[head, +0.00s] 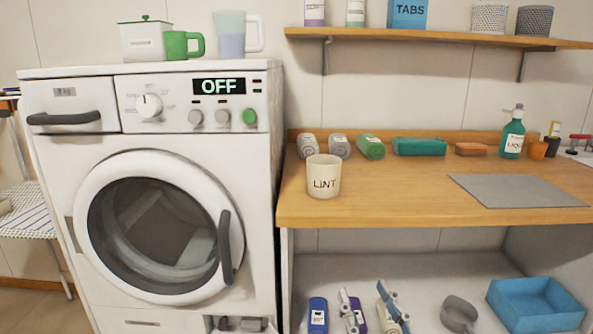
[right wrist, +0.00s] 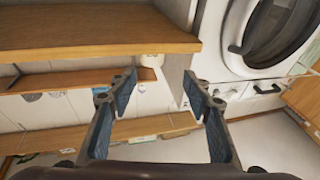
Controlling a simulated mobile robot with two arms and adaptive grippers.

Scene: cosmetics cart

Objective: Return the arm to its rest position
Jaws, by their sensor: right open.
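My right gripper (head: 363,291) shows at the bottom of the head view, its two fingers apart, in front of the lower shelf and below the wooden counter. In the right wrist view the right gripper (right wrist: 160,85) is open. Its two dark fingers with blue-grey pads are spread wide, and nothing is held between them. The right arm behind the fingers is mostly out of the head view. My left arm and gripper are not in view.
The wooden counter (head: 420,208) holds the LINT cup (head: 323,177), rolled cloths, bottles and a grey mat (head: 520,190). The washing machine (head: 90,170) stands left, door closed, display reading OFF. On the lower shelf are a blue bottle (head: 318,314), a grey scoop (head: 459,312) and a blue bin (head: 545,316).

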